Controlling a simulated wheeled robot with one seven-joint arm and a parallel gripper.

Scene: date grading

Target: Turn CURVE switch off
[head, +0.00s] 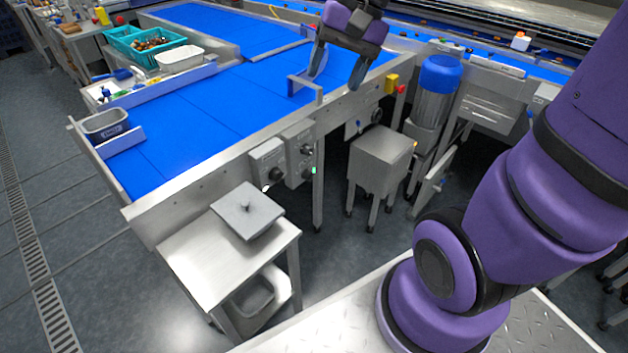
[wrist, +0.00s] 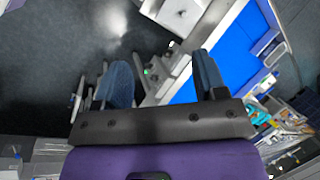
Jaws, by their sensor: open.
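Two grey control boxes are fixed to the conveyor's side panel in the head view. The left box (head: 268,162) carries a dark rotary knob (head: 276,174). The right box (head: 300,153) carries small round controls, with a green light (head: 313,170) at its lower right. No label is readable, so I cannot tell which is the CURVE switch or how it is set. My gripper (head: 338,74) is open and empty above the conveyor's far end, up and right of the boxes. In the wrist view my gripper (wrist: 163,78) shows two spread fingers, with the green light (wrist: 147,72) between them.
The blue belt (head: 190,105) runs beside the boxes, with a grey guide (head: 305,85) near my fingers. A yellow-and-red button (head: 392,84) sits right of them. A steel table (head: 210,262) with a square lid (head: 247,210) stands below left. A steel cabinet (head: 380,160) stands right.

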